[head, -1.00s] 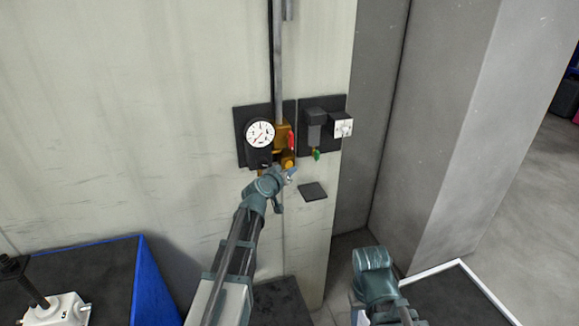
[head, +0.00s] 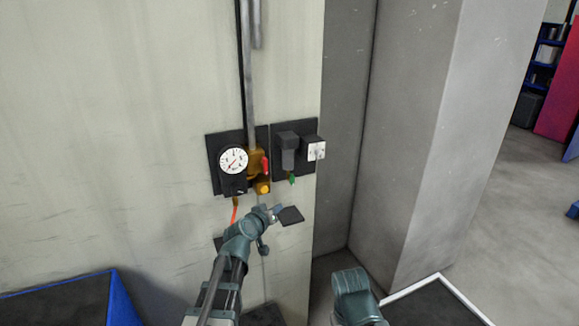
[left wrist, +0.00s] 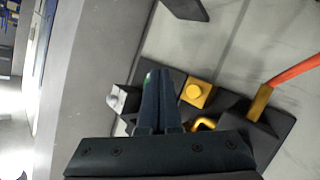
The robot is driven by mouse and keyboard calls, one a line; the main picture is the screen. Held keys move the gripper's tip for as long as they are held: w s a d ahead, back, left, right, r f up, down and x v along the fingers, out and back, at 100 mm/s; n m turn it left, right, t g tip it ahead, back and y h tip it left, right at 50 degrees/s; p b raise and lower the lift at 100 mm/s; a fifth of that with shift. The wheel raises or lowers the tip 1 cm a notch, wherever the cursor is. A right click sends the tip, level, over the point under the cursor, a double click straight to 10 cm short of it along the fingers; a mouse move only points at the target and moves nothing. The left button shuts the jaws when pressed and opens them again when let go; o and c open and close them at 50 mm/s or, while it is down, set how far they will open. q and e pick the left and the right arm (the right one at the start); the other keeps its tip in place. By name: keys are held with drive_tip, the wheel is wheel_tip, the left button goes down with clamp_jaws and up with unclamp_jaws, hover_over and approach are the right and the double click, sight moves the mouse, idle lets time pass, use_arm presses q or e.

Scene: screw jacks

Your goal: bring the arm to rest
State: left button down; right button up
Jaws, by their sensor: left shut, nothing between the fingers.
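My left gripper (head: 277,211) is in front of the wall, just below the gauge and valve panel in the head view. In the left wrist view its two fingers (left wrist: 158,88) are together with nothing between them. The panel carries a round white gauge (head: 233,159), a brass valve body with a red handle (head: 265,165) and a yellow-orange knob (head: 263,188). The knob also shows in the left wrist view (left wrist: 197,92), to the right of the fingers. Of my right arm (head: 352,295), only a link shows at the bottom; its gripper is out of frame.
A dark filter unit (head: 288,150) with a green tip and a white-faced box (head: 316,150) sit right of the gauge. A small dark plate (head: 291,216) is by my left gripper. A blue-edged table (head: 70,300) stands lower left. A grey pillar (head: 425,130) rises at right.

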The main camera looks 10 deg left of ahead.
use_arm(q)
drive_tip(key=s+d+f+m+g+h+b, duration=0.2)
drive_tip(key=s+d+f+m+g+b, duration=0.4)
drive_tip(key=s+d+f, duration=0.75)
drive_tip(key=s+f+g+y, duration=0.3)
drive_tip(key=s+f+g, duration=0.1)
drive_tip(key=s, duration=0.5)
drive_tip(key=s+f+m+g+y+b, duration=0.1)
drive_tip(key=s+f+g+y, duration=0.2)
drive_tip(key=s, duration=0.5)
drive_tip(key=shift+s+a+f+g, duration=0.35)
drive_tip(key=shift+f+g, duration=0.25)
drive_tip(key=shift+f, duration=0.15)
